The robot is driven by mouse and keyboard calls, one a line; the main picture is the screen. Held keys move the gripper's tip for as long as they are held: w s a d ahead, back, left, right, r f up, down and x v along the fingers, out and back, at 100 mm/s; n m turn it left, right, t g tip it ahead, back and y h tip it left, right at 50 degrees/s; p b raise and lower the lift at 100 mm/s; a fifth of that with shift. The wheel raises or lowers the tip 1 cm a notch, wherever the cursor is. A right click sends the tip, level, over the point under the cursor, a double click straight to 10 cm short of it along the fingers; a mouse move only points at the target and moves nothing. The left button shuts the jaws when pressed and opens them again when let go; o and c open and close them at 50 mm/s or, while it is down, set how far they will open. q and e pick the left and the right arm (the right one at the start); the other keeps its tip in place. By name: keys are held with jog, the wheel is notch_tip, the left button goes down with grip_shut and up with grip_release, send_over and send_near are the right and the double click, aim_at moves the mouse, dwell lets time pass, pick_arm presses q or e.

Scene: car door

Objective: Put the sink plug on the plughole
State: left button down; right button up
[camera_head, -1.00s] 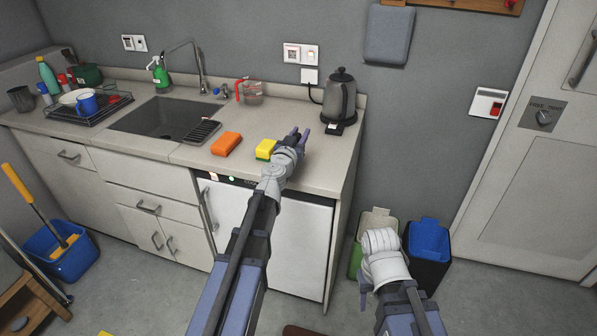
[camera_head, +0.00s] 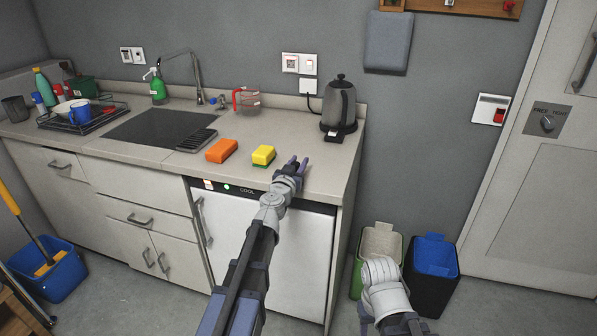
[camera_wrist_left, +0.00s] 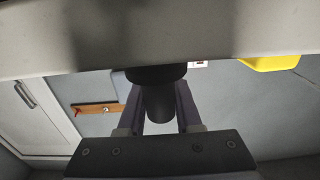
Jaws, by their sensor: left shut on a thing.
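My left gripper (camera_head: 298,163) is at the counter's front edge, to the right of the yellow sponge. In the left wrist view, its two fingers (camera_wrist_left: 160,105) are shut on a dark, round-topped, stemmed piece (camera_wrist_left: 160,98), which appears to be the sink plug. The plug cannot be made out in the head view. The plughole cannot be seen. My right arm's pale wrist shows at the lower right, but its gripper fingers do not.
An orange sponge (camera_head: 221,150) and a yellow sponge (camera_head: 263,155) lie between the sink and my left gripper. A black kettle (camera_head: 339,104) stands behind. A tap (camera_head: 199,75), a green bottle (camera_head: 157,86) and a dish rack (camera_head: 96,120) surround the sink.

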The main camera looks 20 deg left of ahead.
pick_arm(q)
jog(key=shift+f, duration=0.15)
pick_arm(e)
jog(key=shift+f, duration=0.2)
pick_arm(q)
jog(key=shift+f, duration=0.1)
jog(key=shift+f, duration=0.15)
jog(key=c, duration=0.6)
grip_release()
pick_arm(e)
jog(key=shift+f, duration=0.15)
pick_arm(q)
jog(key=shift+r, duration=0.25)
jog(key=s, duration=1.2)
jog(key=shift+a, duration=0.2)
